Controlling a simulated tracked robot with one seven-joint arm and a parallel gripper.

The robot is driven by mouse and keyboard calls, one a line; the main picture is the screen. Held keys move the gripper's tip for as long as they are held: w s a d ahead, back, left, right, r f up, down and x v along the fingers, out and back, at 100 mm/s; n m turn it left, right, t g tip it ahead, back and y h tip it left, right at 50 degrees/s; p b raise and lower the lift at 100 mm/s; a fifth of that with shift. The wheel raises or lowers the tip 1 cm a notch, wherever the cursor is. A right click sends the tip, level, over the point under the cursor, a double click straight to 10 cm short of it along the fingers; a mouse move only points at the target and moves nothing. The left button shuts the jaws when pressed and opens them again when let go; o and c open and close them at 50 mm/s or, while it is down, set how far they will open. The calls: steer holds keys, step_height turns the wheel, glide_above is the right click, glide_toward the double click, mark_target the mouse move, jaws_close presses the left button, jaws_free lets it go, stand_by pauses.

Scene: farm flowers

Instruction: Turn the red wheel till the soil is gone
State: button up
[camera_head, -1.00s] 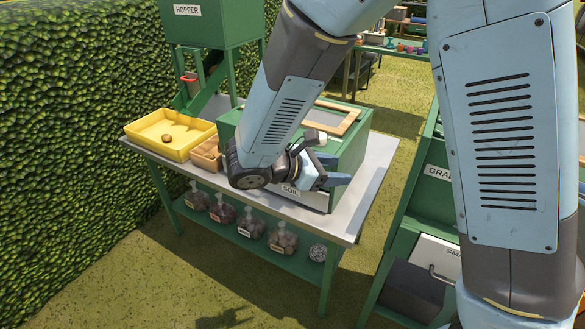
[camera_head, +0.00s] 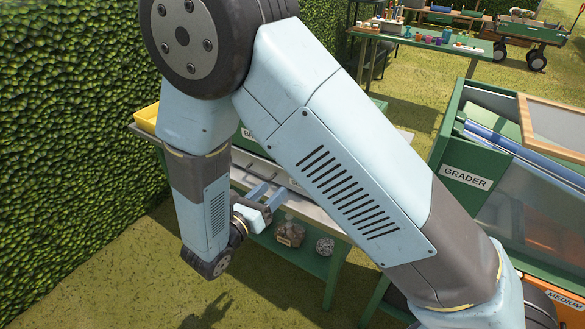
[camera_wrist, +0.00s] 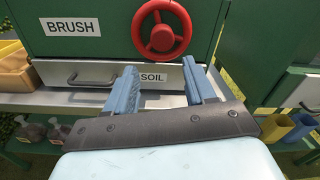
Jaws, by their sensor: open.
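The red wheel (camera_wrist: 162,28) is on the front of the green box labelled BRUSH (camera_wrist: 110,47) in the wrist view, upper middle. Below it is a pale drawer labelled SOIL (camera_wrist: 75,75) with a handle; it looks shut, and its inside is hidden. My gripper (camera_wrist: 160,78) is open and empty, its two blue fingers pointing at the drawer front below the wheel, apart from the wheel. In the head view my gripper (camera_head: 269,194) is at the bench front, low, and my arm hides the wheel and most of the box.
The grader (camera_head: 466,178) stands right of the bench across a grass gap. A yellow tray (camera_head: 148,118) is at the bench's left end. A hedge (camera_head: 70,150) borders the left.

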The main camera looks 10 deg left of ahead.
steer(key=x, duration=1.1)
steer(key=shift+w+d, duration=0.15)
steer(key=shift+w, duration=0.1)
steer(key=shift+d+r, duration=0.1)
steer(key=c, duration=0.7)
steer(key=shift+a, duration=0.3)
steer(key=shift+d, duration=0.15)
steer(key=shift+c, duration=0.4)
